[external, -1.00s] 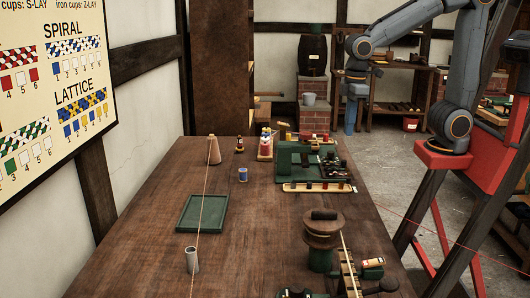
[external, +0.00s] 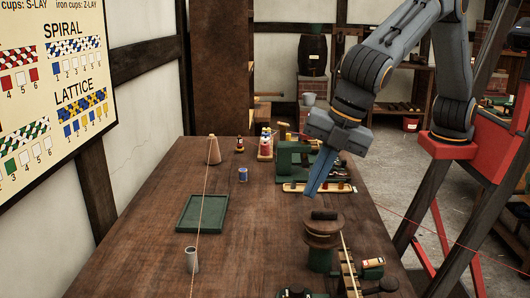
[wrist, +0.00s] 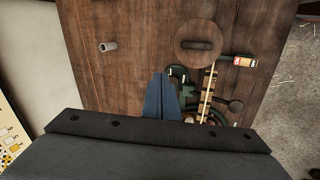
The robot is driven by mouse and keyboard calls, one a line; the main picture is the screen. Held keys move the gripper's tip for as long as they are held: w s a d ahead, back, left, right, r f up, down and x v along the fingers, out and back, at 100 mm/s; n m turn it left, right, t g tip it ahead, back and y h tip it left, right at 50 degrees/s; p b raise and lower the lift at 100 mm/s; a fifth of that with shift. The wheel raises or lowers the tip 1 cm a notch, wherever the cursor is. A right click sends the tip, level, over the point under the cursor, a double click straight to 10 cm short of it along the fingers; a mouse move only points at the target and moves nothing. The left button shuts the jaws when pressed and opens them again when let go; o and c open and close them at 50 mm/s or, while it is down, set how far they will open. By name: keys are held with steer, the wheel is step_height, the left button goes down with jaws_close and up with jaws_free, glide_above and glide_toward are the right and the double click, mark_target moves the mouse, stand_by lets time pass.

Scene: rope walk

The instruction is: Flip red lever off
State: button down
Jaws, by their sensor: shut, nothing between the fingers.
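My gripper (external: 312,192) is shut and empty, its blue fingers pointing down above the table between the green machine (external: 290,162) and the wooden reel (external: 323,228). The fingers also show in the wrist view (wrist: 164,96). A small cylinder with orange-red and pale bands (external: 372,263) sits at the front right by the slatted rack; it shows in the wrist view too (wrist: 243,61). I cannot tell whether it belongs to the red lever. No clearly red lever can be made out, and my arm hides part of the green machine.
A green tray (external: 202,212), a grey cup (external: 192,259), a blue cup (external: 243,174) and a tan cone (external: 214,151) stand on the left. A cord runs from the cone over the table. A slatted rack (external: 349,272) and black knobs stand at the front right. Bare table lies between.

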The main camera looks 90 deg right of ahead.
steer(key=s+a+f+n+t+y, duration=0.1)
steer(key=s+a+n, duration=0.15)
steer(key=a, duration=0.55)
steer(key=s+a+f+n, duration=0.2)
steer(key=s+a, duration=0.1)
steer(key=a, duration=0.5)
steer(key=f, duration=0.3)
steer(key=f+p, duration=0.1)
steer(key=shift+a+f, duration=0.25)
steer(key=shift+f, duration=0.1)
steer(key=p+x, duration=0.2)
steer(key=x, duration=0.8)
steer(key=shift+p, duration=0.35)
